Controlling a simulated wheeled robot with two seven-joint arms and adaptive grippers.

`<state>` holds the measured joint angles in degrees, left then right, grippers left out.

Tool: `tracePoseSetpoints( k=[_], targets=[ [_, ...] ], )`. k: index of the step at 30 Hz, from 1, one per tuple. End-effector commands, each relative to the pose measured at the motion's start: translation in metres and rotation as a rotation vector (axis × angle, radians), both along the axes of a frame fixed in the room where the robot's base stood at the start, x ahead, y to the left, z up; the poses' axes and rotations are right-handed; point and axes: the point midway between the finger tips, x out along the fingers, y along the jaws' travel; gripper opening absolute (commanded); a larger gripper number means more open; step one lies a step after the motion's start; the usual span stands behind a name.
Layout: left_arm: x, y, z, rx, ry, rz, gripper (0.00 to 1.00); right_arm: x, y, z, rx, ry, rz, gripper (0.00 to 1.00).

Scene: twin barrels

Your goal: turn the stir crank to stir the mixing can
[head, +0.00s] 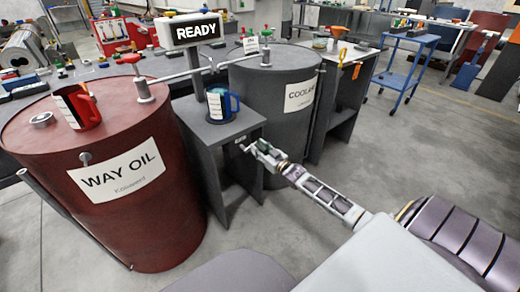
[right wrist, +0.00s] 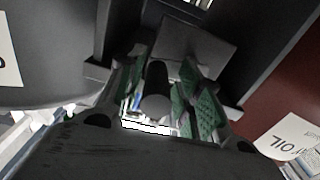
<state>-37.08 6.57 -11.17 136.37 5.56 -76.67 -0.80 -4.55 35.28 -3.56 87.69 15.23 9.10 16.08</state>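The mixing can, a blue can with a pale label band (head: 219,106), stands upright on a grey stand (head: 218,130) between two barrels. My right gripper (head: 256,148) is at the stand's front face, below the can. In the right wrist view, a dark round handle, seemingly the stir crank's grip (right wrist: 156,90), lies between the green-padded fingers of this gripper (right wrist: 160,100). The fingers are apart, with narrow gaps beside the handle. In the head view the gripper mostly hides the crank. My left gripper is not in view.
A red WAY OIL barrel (head: 140,220) stands left of the stand, with a red mug (head: 78,106) on its lid. A grey COOLANT barrel (head: 265,95) stands behind right. A READY sign (head: 195,29) rises above the can.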

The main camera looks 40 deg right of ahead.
Motion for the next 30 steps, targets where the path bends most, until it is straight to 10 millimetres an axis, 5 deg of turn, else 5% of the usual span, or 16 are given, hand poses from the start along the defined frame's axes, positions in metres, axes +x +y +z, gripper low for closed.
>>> tracePoseSetpoints(
  k=[16,30],
  targets=[
    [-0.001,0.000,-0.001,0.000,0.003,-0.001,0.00,-0.004,-0.003,0.000,-0.002,0.002,-0.003,0.42],
    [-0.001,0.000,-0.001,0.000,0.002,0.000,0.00,-0.034,-0.005,0.000,-0.002,0.002,-0.003,0.42]
  ],
)
